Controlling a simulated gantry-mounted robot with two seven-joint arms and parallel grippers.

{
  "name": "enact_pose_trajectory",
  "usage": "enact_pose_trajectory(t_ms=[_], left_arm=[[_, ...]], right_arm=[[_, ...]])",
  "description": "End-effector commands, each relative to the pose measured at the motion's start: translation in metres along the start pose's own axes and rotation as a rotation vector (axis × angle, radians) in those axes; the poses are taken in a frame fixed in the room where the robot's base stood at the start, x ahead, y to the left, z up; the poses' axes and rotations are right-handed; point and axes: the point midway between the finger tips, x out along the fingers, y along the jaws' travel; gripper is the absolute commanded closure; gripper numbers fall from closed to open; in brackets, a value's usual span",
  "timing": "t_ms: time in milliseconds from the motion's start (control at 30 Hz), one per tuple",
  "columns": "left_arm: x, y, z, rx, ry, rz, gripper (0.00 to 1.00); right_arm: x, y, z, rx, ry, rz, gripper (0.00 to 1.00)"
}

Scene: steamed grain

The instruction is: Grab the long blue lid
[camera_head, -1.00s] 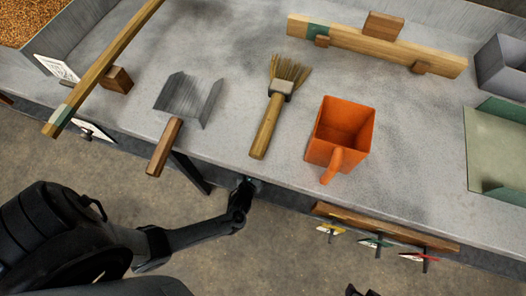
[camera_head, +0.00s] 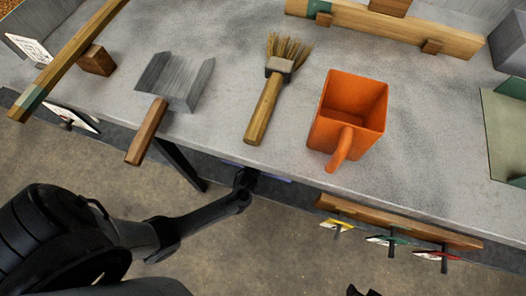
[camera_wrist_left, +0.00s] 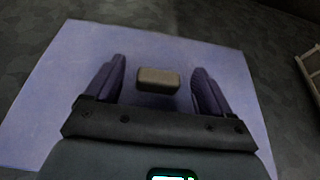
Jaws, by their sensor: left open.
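The long blue lid (camera_wrist_left: 60,80) fills much of the left wrist view as a flat violet-blue panel with a small brown-grey block handle (camera_wrist_left: 158,80). My left gripper (camera_wrist_left: 158,72) is open, with one finger on each side of the handle and visible gaps to it. In the head view my left gripper (camera_head: 246,180) is at the table's front edge, partly hidden under it. Only a thin blue strip of the lid (camera_head: 282,179) shows there; the tabletop hides the rest. A dark tip at the bottom edge, perhaps my right gripper (camera_head: 362,291), barely shows.
On the grey table (camera_head: 220,125) are a metal dustpan (camera_head: 175,80), a brush (camera_head: 264,105) and an orange scoop (camera_head: 345,105). A wooden rack with coloured tags (camera_head: 400,222) hangs below the front edge. Open floor (camera_head: 290,250) lies in front.

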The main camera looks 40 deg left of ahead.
Motion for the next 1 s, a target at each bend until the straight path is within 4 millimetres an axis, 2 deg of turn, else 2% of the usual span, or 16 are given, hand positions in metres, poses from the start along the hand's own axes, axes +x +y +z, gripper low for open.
enact_pose_trajectory(t_ms=[167,667,1000], left_arm=[[-0.0004,-0.0002,0.0008,0.0,0.001,0.0,0.17],[-0.0005,-0.0002,0.0008,-0.001,0.0,0.0,0.92],[-0.001,-0.0004,0.0042,-0.001,-0.003,0.0,0.94]], right_arm=[[-0.0014,-0.001,-0.0012,0.005,0.002,-0.003,0.57],[-0.0016,-0.0021,-0.0016,0.009,0.004,-0.007,0.57],[-0.0035,-0.001,-0.0019,0.004,0.003,-0.003,0.57]])
